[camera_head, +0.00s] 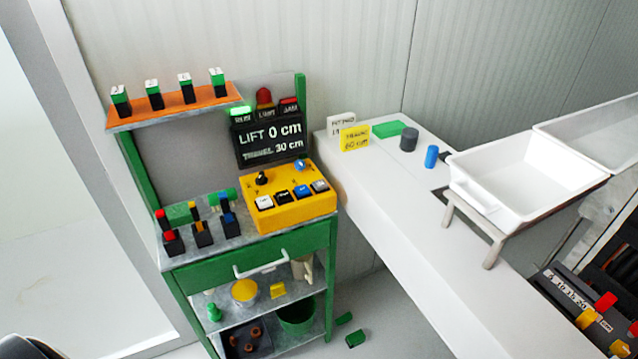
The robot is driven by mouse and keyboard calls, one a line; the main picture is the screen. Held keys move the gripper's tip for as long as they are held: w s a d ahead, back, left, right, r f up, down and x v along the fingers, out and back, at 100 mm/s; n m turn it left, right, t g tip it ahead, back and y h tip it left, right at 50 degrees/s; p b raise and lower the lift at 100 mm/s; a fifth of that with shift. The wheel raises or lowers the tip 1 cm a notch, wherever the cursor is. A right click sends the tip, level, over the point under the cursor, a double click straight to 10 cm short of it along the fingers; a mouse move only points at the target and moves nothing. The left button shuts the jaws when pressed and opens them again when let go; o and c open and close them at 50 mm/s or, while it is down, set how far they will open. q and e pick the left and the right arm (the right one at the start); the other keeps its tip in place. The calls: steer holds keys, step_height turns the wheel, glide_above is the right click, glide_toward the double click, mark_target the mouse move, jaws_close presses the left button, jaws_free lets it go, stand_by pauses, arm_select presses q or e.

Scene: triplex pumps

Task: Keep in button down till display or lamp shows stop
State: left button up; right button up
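A yellow control box (290,205) stands on the green cart's top. It carries a row of white (264,202), black (282,196), blue (301,191) and grey (320,186) push buttons, with a black knob (262,179) and a blue knob (299,165) behind them. The button labels are too small to read. The black display (270,137) behind reads "LIFT 0 cm" and "TRAVEL 30 cm". Above it, the left green lamp (240,112) looks bright; a red dome lamp (264,97) and a red lamp (288,104) stand beside it. Neither gripper is in view.
Several levers (201,232) stand left of the control box. An orange shelf (175,108) holds green-topped blocks. A white counter (385,200) runs right, with a yellow card (355,138), cylinders and a white tray (520,170). Green pieces (354,338) lie on the floor.

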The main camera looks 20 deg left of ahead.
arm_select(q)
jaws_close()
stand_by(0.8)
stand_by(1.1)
